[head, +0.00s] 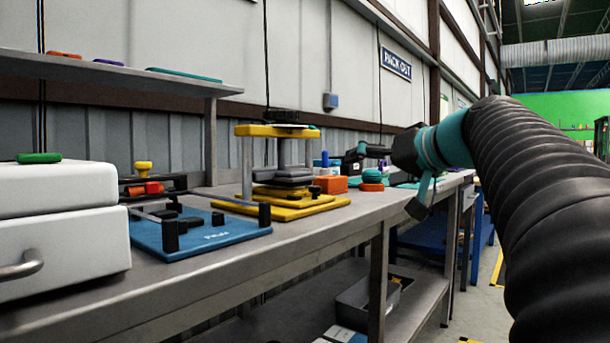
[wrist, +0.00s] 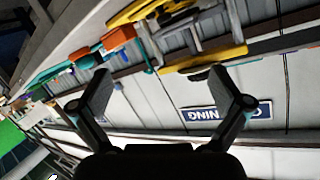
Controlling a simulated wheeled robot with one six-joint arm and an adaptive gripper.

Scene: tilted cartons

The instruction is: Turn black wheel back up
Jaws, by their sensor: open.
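A black wheel (head: 283,116) lies on top of the yellow press (head: 272,131), seen nearly edge-on in the head view. The press has grey posts, dark plates between them and a yellow base on the metal bench.
A blue board with black posts (head: 205,238) and a white drawer box (head: 65,225) stand left of the press. An orange block (head: 330,185) and a teal-and-orange piece (head: 372,178) sit right of it. A metal shelf (head: 110,77) overhangs the bench at left.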

